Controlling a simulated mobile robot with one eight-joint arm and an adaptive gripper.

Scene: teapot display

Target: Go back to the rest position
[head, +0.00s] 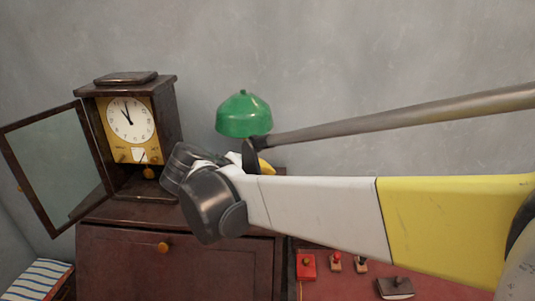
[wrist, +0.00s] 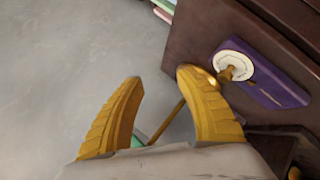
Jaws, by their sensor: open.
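My gripper (wrist: 160,78) is open in the wrist view, with its two yellow fingers spread and nothing between them. Its right finger appears close to, or overlaps in view, a brass knob (wrist: 227,73) on a white disc and purple plate (wrist: 284,92); I cannot tell if they touch. In the head view my arm reaches in from the right, and its dark wrist is in front of the wooden cabinet. The fingers are mostly hidden there.
A wooden clock (head: 130,118) with its glass door (head: 55,160) swung open stands on the cabinet (head: 125,262). A green lamp shade (head: 244,115) is behind my arm. Small red and wooden items (head: 306,266) lie below it. Striped books (head: 38,280) sit at lower left.

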